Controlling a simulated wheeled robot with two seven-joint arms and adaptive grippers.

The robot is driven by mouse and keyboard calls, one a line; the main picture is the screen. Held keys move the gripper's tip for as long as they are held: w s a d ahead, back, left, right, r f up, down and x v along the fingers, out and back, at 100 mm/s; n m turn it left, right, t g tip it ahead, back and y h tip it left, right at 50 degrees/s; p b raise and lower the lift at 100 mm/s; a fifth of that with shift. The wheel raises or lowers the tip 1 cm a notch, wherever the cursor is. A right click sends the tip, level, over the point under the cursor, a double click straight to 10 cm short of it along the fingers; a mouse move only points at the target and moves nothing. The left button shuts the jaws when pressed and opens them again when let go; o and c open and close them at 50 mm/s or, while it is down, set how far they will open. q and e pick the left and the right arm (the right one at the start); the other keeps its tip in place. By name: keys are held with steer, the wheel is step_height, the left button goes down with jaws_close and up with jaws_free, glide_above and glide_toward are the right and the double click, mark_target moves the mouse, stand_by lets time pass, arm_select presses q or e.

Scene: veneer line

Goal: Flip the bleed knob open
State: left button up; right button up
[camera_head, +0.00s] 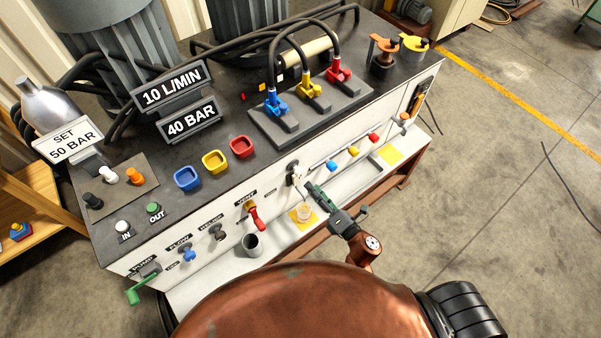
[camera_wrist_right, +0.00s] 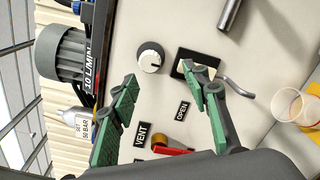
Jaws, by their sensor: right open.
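The round knob with a pale face and dark rim, which I take to be the bleed knob (camera_head: 292,167), is on the white front panel (camera_head: 225,224). It shows clearly in the right wrist view (camera_wrist_right: 150,57), beside a black-framed plate (camera_wrist_right: 183,60) with a bent metal spout (camera_wrist_right: 238,87). The OPEN label (camera_wrist_right: 182,111) is near it. My right gripper (camera_head: 313,188) is open and empty in front of the panel. In the right wrist view its green-padded fingers (camera_wrist_right: 163,83) are apart, with the knob beyond the gap; I see no contact. My left gripper is out of view.
The red vent lever (camera_head: 256,217) is left of the knob. A clear cup (camera_head: 303,212) stands on a yellow patch below. A grey cup (camera_head: 252,245) stands farther left.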

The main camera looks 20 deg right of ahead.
mark_target(301, 174)
steer(key=shift+n, duration=0.4)
steer(key=w+a, duration=0.1)
steer(key=w, duration=0.1)
steer(key=w+r, duration=0.1)
steer(key=w, duration=0.1)
steer(key=w+a, duration=0.1)
steer(key=w, duration=0.1)
steer(key=shift+a+r, duration=0.25)
steer(key=shift+a, duration=0.05)
steer(key=shift+w+a, duration=0.25)
steer(key=shift+w, duration=0.45)
steer(key=shift+c, duration=0.2)
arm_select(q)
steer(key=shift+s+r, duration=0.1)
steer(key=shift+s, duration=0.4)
arm_select(e)
steer(key=c, duration=1.1)
